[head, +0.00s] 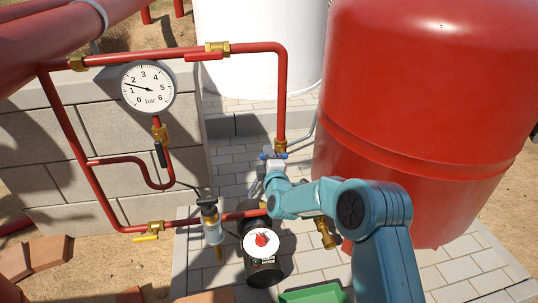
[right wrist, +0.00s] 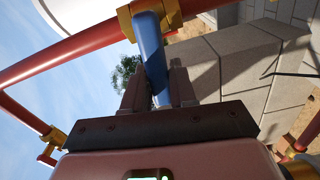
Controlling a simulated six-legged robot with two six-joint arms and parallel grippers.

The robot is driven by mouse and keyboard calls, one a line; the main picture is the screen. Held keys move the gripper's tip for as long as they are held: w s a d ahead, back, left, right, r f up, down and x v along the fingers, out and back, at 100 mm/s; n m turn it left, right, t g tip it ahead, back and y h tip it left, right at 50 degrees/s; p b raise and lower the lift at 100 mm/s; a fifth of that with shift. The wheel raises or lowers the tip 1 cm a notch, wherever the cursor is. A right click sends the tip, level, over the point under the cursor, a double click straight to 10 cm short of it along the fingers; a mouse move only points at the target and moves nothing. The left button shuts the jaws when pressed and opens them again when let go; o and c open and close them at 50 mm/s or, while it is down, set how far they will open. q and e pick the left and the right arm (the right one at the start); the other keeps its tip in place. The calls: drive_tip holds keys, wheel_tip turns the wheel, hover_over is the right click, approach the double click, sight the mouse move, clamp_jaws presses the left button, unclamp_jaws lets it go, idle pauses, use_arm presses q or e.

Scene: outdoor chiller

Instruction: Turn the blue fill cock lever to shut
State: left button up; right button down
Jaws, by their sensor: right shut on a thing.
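The blue fill cock lever (head: 272,156) shows as a small blue strip just below the brass fitting at the foot of the vertical red pipe. In the right wrist view the blue lever (right wrist: 151,45) runs from the brass valve body (right wrist: 127,22) down between my fingers, at an angle to the red pipe. My right gripper (head: 273,166) is shut on the lever; its two fingers (right wrist: 156,88) stand on either side of it. The arm hides much of the valve in the head view. My left gripper is not in view.
A big red tank (head: 420,100) stands close to the right of my arm. A pressure gauge (head: 148,87) and red pipes with other levers, one yellow (head: 146,238), are at left. A black pump (head: 262,250) and a green tray (head: 312,293) are below.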

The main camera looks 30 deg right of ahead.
drive_tip(key=shift+f+n, duration=0.4)
drive_tip(key=shift+n, duration=0.3)
drive_tip(key=shift+f, duration=0.1)
drive_tip(key=c, duration=1)
unclamp_jaws()
drive_tip(key=shift+s, duration=0.1)
drive_tip(key=p+v, duration=0.1)
drive_tip(key=v, duration=1.5)
drive_tip(key=shift+p, duration=0.3)
drive_tip(key=shift+s+a, duration=0.1)
drive_tip(key=shift+a, duration=0.05)
